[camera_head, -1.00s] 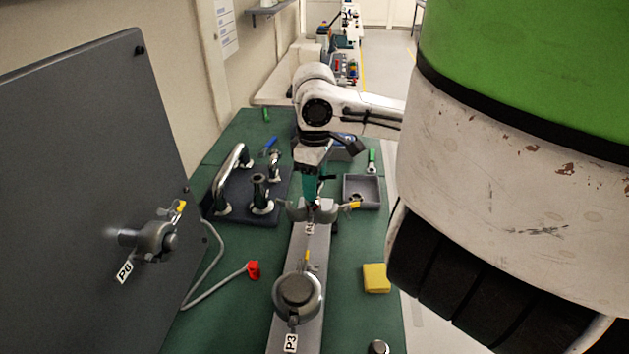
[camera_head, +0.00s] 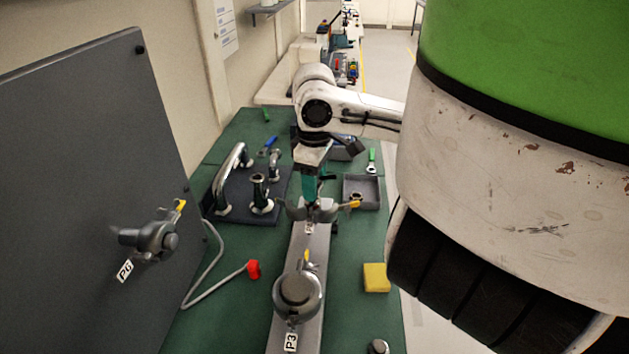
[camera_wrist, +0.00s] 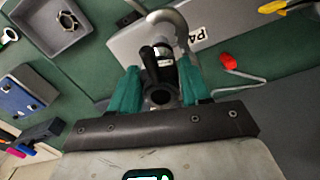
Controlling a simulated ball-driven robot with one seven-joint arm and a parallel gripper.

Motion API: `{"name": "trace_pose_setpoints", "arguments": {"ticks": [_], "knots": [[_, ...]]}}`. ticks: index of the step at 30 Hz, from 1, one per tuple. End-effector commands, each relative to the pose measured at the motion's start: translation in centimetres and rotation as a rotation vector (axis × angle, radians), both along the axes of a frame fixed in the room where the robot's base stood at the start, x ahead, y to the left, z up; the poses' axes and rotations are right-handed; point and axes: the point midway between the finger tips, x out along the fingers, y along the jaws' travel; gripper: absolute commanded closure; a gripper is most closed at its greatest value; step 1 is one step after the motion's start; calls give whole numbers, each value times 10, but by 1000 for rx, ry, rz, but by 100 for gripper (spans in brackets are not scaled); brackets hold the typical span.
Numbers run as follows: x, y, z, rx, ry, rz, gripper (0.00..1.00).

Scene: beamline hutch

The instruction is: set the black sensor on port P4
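The black sensor (camera_wrist: 160,96) is a short dark cylinder with a round end, between the teal fingers of my gripper (camera_wrist: 158,74) in the wrist view. The fingers look closed against its sides. Port P4 has a grey curved clamp (camera_wrist: 172,22) beside a P4 label (camera_wrist: 195,35). The sensor overlaps the clamp in this view; whether it is seated cannot be made out. In the head view my gripper (camera_head: 309,203) points down at the P4 clamp (camera_head: 328,212), which has a yellow-tipped lever. The sensor is mostly hidden there.
Port P3 (camera_head: 298,292) stands nearer on the grey rail (camera_head: 309,252). Port P6 (camera_head: 157,240) is on the upright panel (camera_head: 80,170) at left. Metal pipes (camera_head: 233,178), a grey tray (camera_head: 361,179), a yellow block (camera_head: 376,277) and a red-ended cable (camera_head: 253,269) lie around.

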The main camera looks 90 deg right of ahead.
Motion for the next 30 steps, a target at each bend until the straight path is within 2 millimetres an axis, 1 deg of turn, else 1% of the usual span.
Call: {"name": "trace_pose_setpoints", "arguments": {"ticks": [1,8,17,20,23,30], "knots": [[0,0,0,0,0,0,48],[0,0,0,0,0,0,26],[0,0,3,-1,0,0,26],[0,-1,12,-2,0,0,26],[1,-1,28,-4,-1,2,26],[1,-1,75,-4,-1,1,26]]}}
